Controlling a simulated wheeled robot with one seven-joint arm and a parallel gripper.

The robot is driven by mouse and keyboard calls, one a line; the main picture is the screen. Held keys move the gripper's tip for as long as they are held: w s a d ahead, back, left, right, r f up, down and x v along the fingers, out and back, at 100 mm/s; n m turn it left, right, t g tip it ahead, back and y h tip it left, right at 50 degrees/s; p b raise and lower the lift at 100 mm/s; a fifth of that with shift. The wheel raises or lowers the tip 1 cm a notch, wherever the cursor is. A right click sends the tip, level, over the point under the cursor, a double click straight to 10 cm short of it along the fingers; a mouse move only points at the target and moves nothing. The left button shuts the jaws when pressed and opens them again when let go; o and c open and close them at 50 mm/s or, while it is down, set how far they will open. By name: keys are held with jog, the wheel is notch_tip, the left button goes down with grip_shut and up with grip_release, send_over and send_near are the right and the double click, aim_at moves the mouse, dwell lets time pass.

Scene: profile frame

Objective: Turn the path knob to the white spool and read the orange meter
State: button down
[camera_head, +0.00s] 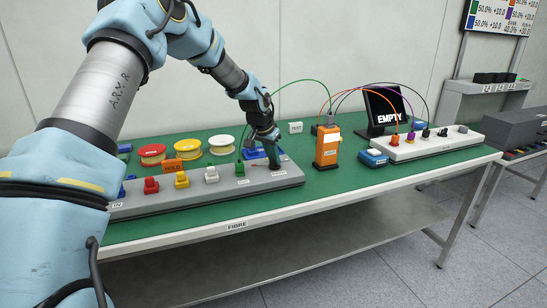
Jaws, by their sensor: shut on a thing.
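The white spool (221,145) lies on the green table behind the grey panel (130,207). My gripper (275,160) points down at the right end of this panel, shut on what looks like the path knob, mostly hidden by the fingers. The knob's pointing direction cannot be made out. The orange meter (327,150) stands upright on the table, right of my gripper and apart from it. Its reading is too small to tell.
Red (151,186), yellow (182,180), white (211,174) and green (239,169) plugs sit along the panel. A green cable arches behind my gripper. A black screen (385,110) reads EMPTY. Thin cables arch to a pale strip (440,144) on the right.

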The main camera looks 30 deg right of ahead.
jog(key=c, duration=0.8)
grip_release()
jog(key=b+v, duration=0.2)
jog(key=v, duration=0.8)
jog(key=shift+s+a+r, duration=0.1)
jog(key=shift+a+r, duration=0.05)
jog(key=shift+r, duration=0.25)
jog(key=s+a+f+n+y, duration=0.1)
jog(key=s+a+n, duration=0.2)
jog(key=a, duration=0.8)
jog(key=s+a+f+n+y, duration=0.15)
jog(key=s+a, duration=0.25)
jog(key=a, duration=0.7)
jog(key=s+a+f+n+y, duration=0.1)
jog(key=s+a+n, duration=0.25)
jog(key=a, duration=0.75)
jog(key=s+a+n, duration=0.1)
jog(key=s+a, duration=0.1)
jog(key=s+a+f+n, duration=0.1)
jog(key=s+a, duration=0.2)
jog(key=s+a+n, duration=0.1)
jog(key=s+a, duration=0.1)
jog(key=shift+s+a+f+p, duration=0.2)
jog(key=shift+a+f+p, duration=0.1)
jog(key=shift+f+p, duration=0.05)
